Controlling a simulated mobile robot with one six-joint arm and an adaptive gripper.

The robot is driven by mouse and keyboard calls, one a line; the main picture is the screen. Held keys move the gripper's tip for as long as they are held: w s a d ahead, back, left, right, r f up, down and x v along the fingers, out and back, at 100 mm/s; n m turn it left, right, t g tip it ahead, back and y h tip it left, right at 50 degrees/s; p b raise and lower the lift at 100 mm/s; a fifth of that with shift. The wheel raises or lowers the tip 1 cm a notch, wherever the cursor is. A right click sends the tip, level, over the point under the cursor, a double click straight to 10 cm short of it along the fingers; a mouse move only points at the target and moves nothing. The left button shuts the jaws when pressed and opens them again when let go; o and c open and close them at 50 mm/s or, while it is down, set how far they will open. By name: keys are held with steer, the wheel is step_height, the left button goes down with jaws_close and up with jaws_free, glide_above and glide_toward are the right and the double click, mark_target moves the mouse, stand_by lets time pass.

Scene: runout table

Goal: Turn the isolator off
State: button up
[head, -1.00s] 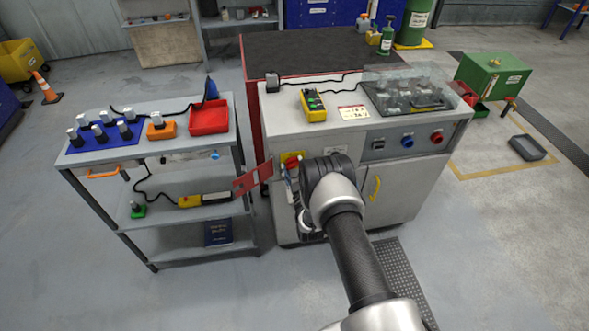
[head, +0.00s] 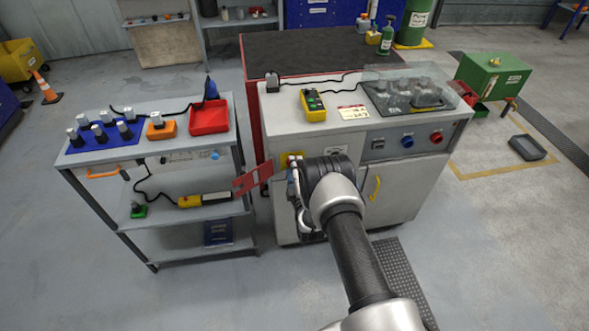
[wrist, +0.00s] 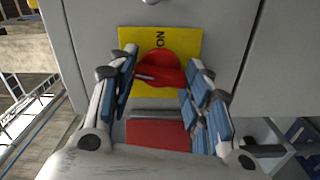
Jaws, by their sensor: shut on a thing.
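The isolator is a red rotary knob (wrist: 160,70) on a yellow plate (wrist: 190,45), set in the front of a grey cabinet. The letters "ON" stand above the knob in the wrist view, rotated in the picture. My gripper (wrist: 163,72) has its two blue-padded fingers on either side of the knob and is shut on it. The knob's pointer direction is hard to tell. In the head view, the yellow plate (head: 285,159) shows only in part, behind my gripper and wrist.
A red hinged panel (head: 253,178) sticks out left of the isolator, near a shelved trolley (head: 165,155). Blue (head: 407,141) and red (head: 437,137) controls sit on the cabinet front to the right. A clear cover (head: 412,88) stands on top. A red panel (wrist: 160,134) lies below the knob.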

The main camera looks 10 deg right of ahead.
steer(key=shift+n, duration=1.1)
steer(key=o, duration=1.1)
steer(key=s, duration=1.2)
